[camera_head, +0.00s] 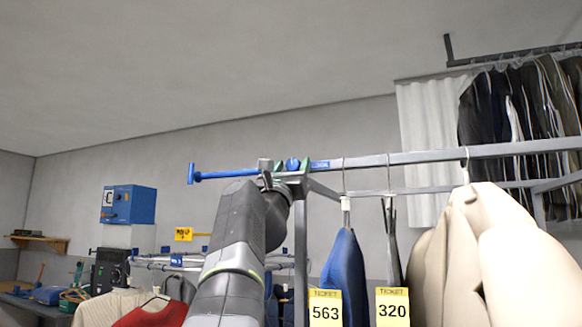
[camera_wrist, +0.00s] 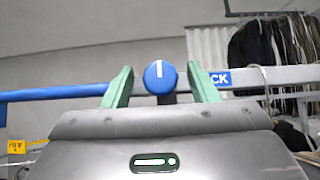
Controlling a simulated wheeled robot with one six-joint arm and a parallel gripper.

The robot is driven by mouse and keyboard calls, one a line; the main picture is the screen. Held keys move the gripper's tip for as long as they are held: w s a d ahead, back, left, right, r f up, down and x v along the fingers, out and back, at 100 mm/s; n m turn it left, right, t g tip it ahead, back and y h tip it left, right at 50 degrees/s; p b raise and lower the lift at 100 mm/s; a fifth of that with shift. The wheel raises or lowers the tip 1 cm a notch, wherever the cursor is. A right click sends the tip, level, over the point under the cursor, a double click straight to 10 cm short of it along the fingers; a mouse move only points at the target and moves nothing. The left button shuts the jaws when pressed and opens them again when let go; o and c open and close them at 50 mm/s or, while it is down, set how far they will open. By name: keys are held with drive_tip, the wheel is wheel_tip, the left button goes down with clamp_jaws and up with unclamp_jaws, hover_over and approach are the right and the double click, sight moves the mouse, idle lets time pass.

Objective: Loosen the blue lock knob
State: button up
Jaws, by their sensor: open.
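The blue lock knob (camera_wrist: 160,77) is round with a white line on its face that points nearly straight up. In the head view the knob (camera_head: 292,164) sits on the grey rail, right of a blue bar (camera_head: 235,174) with a T-shaped end. My gripper (camera_wrist: 160,68) is open, with one green finger on each side of the knob in the wrist view. Gaps show between both fingers and the knob. The depth between fingertips and knob is hard to tell. A blue label (camera_wrist: 221,78) reading "CK" is partly hidden by the right finger.
Garments with yellow tickets, including a blue one (camera_head: 345,270) and a beige coat (camera_head: 500,255), hang from the rail (camera_head: 400,159) at right. A lower rack with clothes stands behind my arm. The space above the rail is clear.

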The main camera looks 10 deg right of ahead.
drive_tip(key=c, duration=0.9)
